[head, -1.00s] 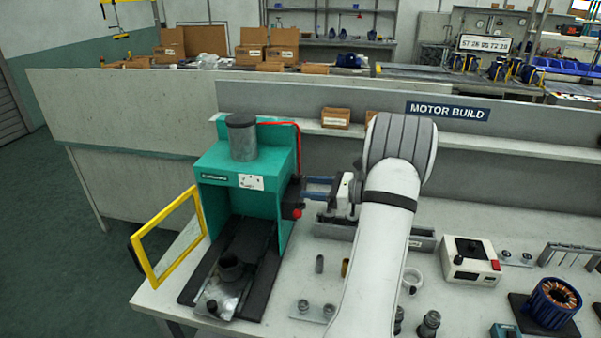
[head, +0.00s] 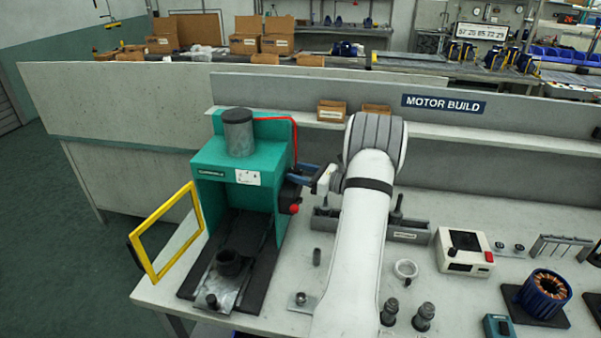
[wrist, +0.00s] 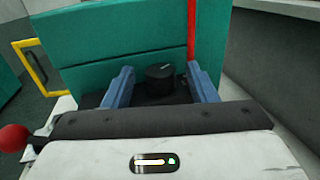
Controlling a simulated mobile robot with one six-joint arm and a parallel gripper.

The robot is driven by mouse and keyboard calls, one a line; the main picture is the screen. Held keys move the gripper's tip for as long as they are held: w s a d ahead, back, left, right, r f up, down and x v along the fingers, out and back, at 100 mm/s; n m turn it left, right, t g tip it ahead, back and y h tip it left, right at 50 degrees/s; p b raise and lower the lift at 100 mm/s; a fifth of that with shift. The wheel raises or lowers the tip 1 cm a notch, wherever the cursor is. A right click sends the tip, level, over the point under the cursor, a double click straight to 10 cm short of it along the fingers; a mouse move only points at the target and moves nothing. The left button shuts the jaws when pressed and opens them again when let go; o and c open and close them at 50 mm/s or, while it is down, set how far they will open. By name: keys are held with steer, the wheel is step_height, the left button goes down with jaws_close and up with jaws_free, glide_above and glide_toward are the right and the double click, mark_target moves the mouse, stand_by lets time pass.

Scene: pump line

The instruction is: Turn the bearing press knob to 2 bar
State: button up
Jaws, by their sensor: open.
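The bearing press (head: 211,160) is a teal frame with a grey cylinder on top, at the left of the bench. In the wrist view its teal side (wrist: 120,40) fills the upper part. A round black knob (wrist: 160,78) with a pale pointer line on its top sits between the two blue fingers. My gripper (wrist: 162,85) is open, one finger on each side of the knob, with gaps showing. In the head view my gripper (head: 300,176) reaches the press's right side, and the knob is hidden there. No scale value is readable.
A red ball-ended part (wrist: 14,138) is close at left, also on the press's right side (head: 294,209). A red hose (wrist: 192,30) runs beside the knob. A yellow guard frame (head: 165,235) stands open at left. Small parts and a control box (head: 464,250) lie to the right.

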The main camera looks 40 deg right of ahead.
steer(key=shift+c, duration=0.5)
steer(key=c, duration=0.9)
steer(key=m+t+h+b, duration=0.1)
steer(key=h, duration=0.1)
steer(key=m+h+b, duration=0.2)
steer(key=shift+s+a+f+t, duration=0.1)
steer(key=shift+a+f+t, duration=0.05)
steer(key=shift+a+t, duration=0.25)
steer(key=shift+a+r+m+h+b, duration=0.1)
steer(key=shift+r+m+h+b, duration=0.1)
steer(key=shift+m+h+b, duration=0.95)
steer(key=shift+n+h, duration=0.25)
steer(key=shift+n, duration=0.1)
steer(key=o, duration=1)
steer(key=shift+s, duration=0.1)
steer(key=shift+f, duration=0.1)
